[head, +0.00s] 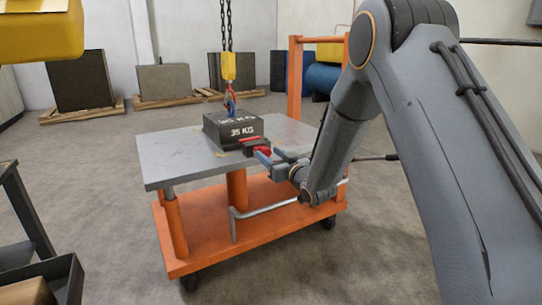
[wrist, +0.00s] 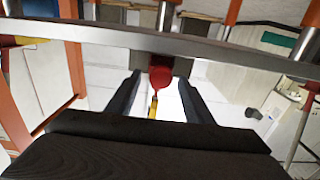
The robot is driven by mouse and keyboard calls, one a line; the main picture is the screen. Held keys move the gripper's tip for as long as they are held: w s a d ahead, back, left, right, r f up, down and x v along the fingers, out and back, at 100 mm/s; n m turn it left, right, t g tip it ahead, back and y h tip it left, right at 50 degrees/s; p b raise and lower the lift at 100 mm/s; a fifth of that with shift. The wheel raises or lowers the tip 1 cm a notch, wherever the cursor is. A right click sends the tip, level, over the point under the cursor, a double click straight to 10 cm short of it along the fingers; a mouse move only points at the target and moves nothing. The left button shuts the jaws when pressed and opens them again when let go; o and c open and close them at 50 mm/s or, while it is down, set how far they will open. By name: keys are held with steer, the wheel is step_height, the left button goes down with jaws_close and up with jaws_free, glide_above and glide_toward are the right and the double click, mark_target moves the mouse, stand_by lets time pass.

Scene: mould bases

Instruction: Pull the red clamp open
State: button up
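The red clamp (head: 262,150) is at the right front corner of the dark block marked 35 KG (head: 222,131), on the grey cart top. In the wrist view a rounded red part of the clamp (wrist: 161,76) shows between my fingertips, with a gap on each side. My gripper (head: 272,156) is at the clamp, over the cart's near right edge. Its two dark fingers also show in the wrist view (wrist: 159,84), spread apart. The clamp's far side is hidden, and I cannot tell whether a finger touches it.
The block sits on the grey cart top (head: 172,160) below a yellow hook (head: 229,66) on chains. The cart has an orange base (head: 205,245) and a bent metal handle (head: 262,212). Blocks on pallets (head: 82,82) stand behind. Grey floor is open around the cart.

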steer(key=p+v, duration=0.2)
steer(key=v, duration=0.5)
steer(key=shift+s+d+p, duration=0.2)
steer(key=shift+s+p, duration=0.1)
